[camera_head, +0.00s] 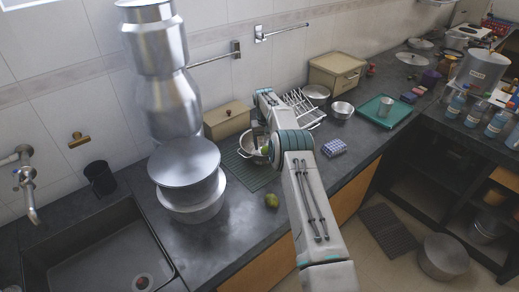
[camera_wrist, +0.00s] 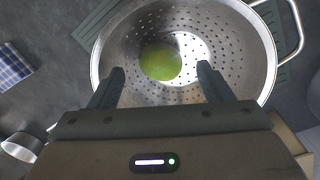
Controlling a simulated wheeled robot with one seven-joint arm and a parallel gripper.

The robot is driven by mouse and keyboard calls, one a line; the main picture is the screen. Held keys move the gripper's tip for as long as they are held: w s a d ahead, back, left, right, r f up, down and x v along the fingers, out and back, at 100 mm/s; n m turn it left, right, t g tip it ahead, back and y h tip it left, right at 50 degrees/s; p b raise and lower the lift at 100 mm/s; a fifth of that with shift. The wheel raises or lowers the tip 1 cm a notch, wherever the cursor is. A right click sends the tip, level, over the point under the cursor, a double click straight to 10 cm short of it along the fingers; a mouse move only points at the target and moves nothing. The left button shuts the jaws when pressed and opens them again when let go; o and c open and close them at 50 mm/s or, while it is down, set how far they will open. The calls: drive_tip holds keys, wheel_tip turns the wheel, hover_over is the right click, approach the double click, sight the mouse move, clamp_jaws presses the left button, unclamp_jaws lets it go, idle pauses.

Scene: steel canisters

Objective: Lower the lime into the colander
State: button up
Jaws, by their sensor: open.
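The lime shows as a small green spot in the head view (camera_head: 265,150). My gripper (camera_wrist: 162,72) is above the colander with its fingers apart, one on each side of the lime in the picture. Gaps show between the lime and both fingertips. Whether the lime rests on the bottom is hard to tell.
A dish rack (camera_head: 301,108), a blue checked cloth (camera_head: 334,147) and stacked pots (camera_head: 188,175) are nearby. A box (camera_head: 227,119) stands behind. The front counter is mostly clear.

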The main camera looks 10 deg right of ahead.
drive_tip(key=s+a+r+t, duration=0.1)
drive_tip(key=s+r, duration=0.2)
drive_tip(key=r, duration=1.1)
drive_tip(key=s+a+r, duration=0.2)
drive_tip(key=s+r, duration=0.1)
drive_tip(key=r, duration=1)
drive_tip(key=s+r+t, duration=0.1)
drive_tip(key=s+r, duration=0.6)
drive_tip(key=s, duration=0.4)
drive_tip(key=s+f+t, duration=0.1)
drive_tip(key=s+f, duration=0.3)
drive_tip(key=s, duration=1.2)
drive_tip(key=s+f, duration=0.4)
drive_tip(key=s, duration=1.2)
drive_tip(key=shift+s+t+y, duration=0.2)
drive_tip(key=shift+t+y, duration=0.2)
